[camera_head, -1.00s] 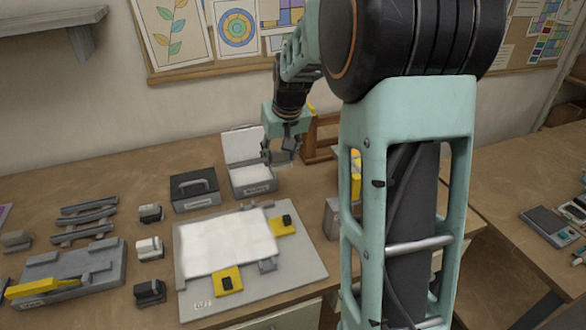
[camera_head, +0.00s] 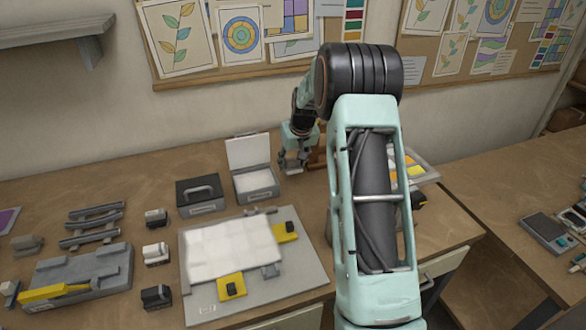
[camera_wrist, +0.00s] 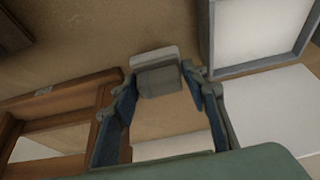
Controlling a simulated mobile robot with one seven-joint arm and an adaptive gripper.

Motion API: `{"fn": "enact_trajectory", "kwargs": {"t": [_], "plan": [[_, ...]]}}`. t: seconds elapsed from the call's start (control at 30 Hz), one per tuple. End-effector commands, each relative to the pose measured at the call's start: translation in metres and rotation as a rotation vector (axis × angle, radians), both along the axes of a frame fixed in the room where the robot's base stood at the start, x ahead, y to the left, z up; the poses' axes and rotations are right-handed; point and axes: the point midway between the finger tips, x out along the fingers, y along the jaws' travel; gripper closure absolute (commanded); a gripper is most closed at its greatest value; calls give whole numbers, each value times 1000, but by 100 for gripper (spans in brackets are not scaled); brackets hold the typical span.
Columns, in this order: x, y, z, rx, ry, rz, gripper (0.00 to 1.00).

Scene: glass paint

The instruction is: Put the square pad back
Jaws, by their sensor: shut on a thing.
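My gripper (camera_head: 293,166) is right of the open grey box, near the wooden frame at the back of the table. In the wrist view its two fingers (camera_wrist: 165,88) are closed on a small grey block with a paler flat plate at its far end, apparently the square pad (camera_wrist: 158,80). In the head view the pad is too small and covered to make out. The open box (camera_head: 256,185) has a pale inside and a raised lid. In the wrist view the box (camera_wrist: 208,45) is at upper right. I cannot tell whether the pad touches the table.
A wooden frame (camera_wrist: 62,97) stands close to my gripper on the left in the wrist view. A dark handled case (camera_head: 200,196) is left of the box. A grey board (camera_head: 310,280) with a white sheet and yellow clamps lies in front. Several small blocks stand left.

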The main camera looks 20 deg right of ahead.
Motion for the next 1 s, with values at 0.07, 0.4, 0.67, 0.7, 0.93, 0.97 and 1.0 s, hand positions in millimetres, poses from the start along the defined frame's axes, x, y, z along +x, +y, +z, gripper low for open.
{"fn": "enact_trajectory", "kwargs": {"t": [0.07, 0.4, 0.67, 0.7, 0.93, 0.97, 1.0], "plan": [[3, -2, -5, 0, 1, -1, 82], [4, -2, -35, 0, 0, -1, 82], [3, -2, -41, 0, 0, 0, 82], [3, -2, -39, 0, 0, 0, 54], [3, -2, -38, 0, 0, 0, 41], [3, -2, -38, 0, 0, 0, 41], [3, -2, -38, 0, 0, 0, 41]]}}
